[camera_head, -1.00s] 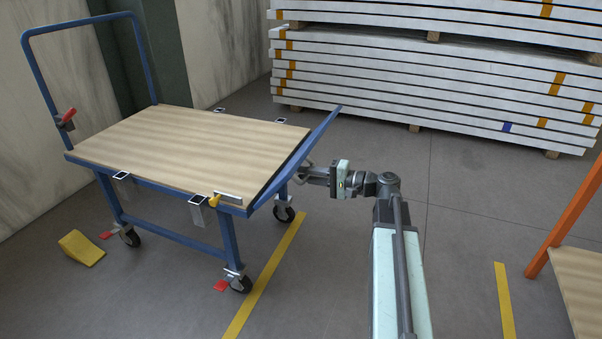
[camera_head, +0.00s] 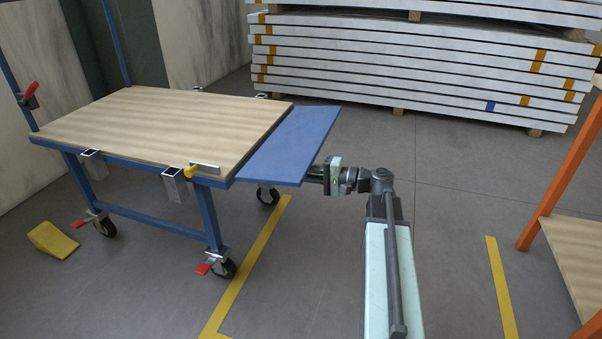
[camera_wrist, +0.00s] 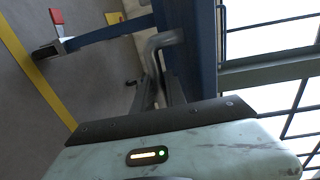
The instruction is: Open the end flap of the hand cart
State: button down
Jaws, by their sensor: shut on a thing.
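The hand cart (camera_head: 160,130) has a wood deck and a blue frame. Its blue end flap (camera_head: 290,143) extends out from the deck's right end, about level with the deck. My gripper (camera_head: 316,175) is at the flap's outer edge, near its front corner. In the wrist view my gripper (camera_wrist: 160,92) is shut on a grey bent handle (camera_wrist: 160,42) beside the blue flap panel (camera_wrist: 193,45). In the head view the flap hides the handle and my fingertips. A yellow-knobbed latch (camera_head: 191,170) sits at the deck's front right corner.
A yellow wheel chock (camera_head: 52,240) lies on the floor at left. Stacked white slabs (camera_head: 420,75) stand behind. An orange-framed rack (camera_head: 560,180) stands at right. The floor between cart and rack is free apart from my arm.

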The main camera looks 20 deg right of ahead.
jog(key=shift+f, duration=0.4)
jog(key=c, duration=1.4)
grip_release()
jog(key=shift+o, duration=0.2)
jog(key=v, duration=0.7)
jog(key=shift+s+d, duration=0.2)
jog(key=shift+d, duration=0.05)
